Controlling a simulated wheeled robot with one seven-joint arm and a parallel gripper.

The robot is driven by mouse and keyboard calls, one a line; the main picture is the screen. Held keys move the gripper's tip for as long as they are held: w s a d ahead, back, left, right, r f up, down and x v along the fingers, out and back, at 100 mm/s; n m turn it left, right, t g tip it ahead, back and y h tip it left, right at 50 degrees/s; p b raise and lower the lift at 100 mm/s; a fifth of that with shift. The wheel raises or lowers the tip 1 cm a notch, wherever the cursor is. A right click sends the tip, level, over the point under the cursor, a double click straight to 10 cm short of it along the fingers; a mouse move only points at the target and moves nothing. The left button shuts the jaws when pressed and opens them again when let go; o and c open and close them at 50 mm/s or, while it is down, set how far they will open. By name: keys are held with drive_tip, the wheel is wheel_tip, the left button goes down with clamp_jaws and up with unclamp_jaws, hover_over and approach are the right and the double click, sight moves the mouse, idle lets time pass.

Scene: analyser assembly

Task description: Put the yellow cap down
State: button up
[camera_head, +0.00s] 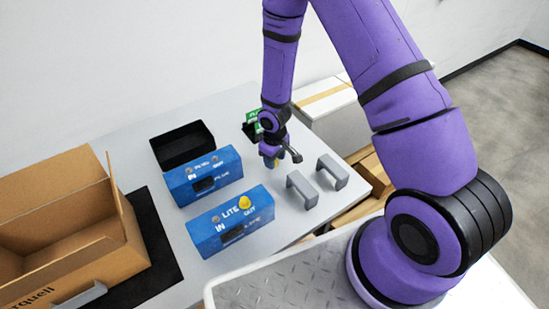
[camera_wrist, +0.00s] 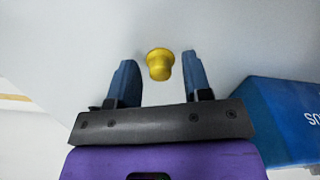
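The yellow cap (camera_wrist: 160,64) stands on the light table top in the wrist view, between the two blue fingertips. My gripper (camera_wrist: 160,82) is open, with a visible gap between the cap and each finger. In the head view my gripper (camera_head: 270,155) points down at the table, right of the blue PLUS box, and a bit of yellow shows at its fingertips. Another yellow cap (camera_head: 244,202) sits on the blue LITE box (camera_head: 222,237), at its OUT label.
The blue PLUS box (camera_head: 215,178) is near my gripper and also shows in the wrist view (camera_wrist: 292,118). Two grey handle-shaped brackets (camera_head: 302,190) stand to the right. A black bin (camera_head: 183,146) is behind. An open cardboard box (camera_head: 70,225) is at left.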

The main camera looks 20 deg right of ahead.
drive_tip(key=shift+r, duration=0.1)
drive_tip(key=s+d+r+m+t+h, duration=0.1)
drive_tip(key=s+d+r+m, duration=0.15)
drive_tip(key=r, duration=1.55)
drive_tip(key=s+d+r+m+t, duration=0.1)
drive_tip(key=s+d+r+t, duration=0.2)
drive_tip(key=r, duration=1.5)
drive_tip(key=s+r+m, duration=0.1)
drive_tip(key=s+r, duration=0.5)
drive_tip(key=s, duration=0.3)
drive_tip(key=s+d+r+m+t+y, duration=0.1)
drive_tip(key=s+r, duration=0.5)
drive_tip(key=s, duration=0.4)
drive_tip(key=shift+s+d+r, duration=0.15)
drive_tip(key=shift+s, duration=0.05)
